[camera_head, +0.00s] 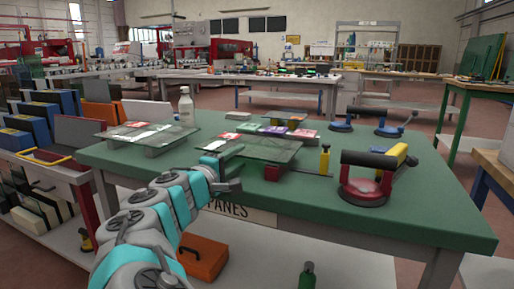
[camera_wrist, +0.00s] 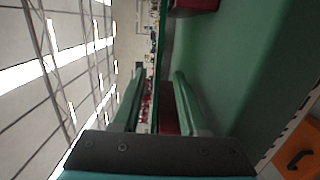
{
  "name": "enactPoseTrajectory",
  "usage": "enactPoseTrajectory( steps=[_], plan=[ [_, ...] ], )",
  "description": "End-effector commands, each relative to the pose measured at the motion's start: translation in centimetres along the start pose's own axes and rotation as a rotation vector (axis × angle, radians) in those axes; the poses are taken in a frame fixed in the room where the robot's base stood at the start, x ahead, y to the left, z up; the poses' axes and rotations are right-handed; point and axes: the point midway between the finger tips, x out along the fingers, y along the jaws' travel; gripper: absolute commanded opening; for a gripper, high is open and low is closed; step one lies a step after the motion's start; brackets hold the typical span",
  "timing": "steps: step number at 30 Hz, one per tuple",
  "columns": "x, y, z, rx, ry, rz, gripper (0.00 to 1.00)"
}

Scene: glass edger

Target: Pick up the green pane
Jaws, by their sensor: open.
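A greenish see-through pane (camera_head: 262,150) lies flat, raised on supports at the middle of the green table, its near edge toward my gripper. A red block (camera_head: 279,173) shows under its right part. My gripper (camera_head: 236,168) is at the pane's near left edge, open and turned so its jaws are above one another. In the wrist view my open gripper (camera_wrist: 159,75) has a thin green edge between its fingers; whether it touches either finger I cannot tell. A second pane (camera_head: 140,133) lies on supports to the left.
Blue suction cups (camera_head: 388,131) lie at the back right. The front right of the table is clear.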

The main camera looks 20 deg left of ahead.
Motion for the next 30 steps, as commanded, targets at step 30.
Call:
enactPoseTrajectory(
  steps=[30],
  plan=[
    [6.3,0.3,0.1,0.002,0.000,0.000,0.18]
  ],
)
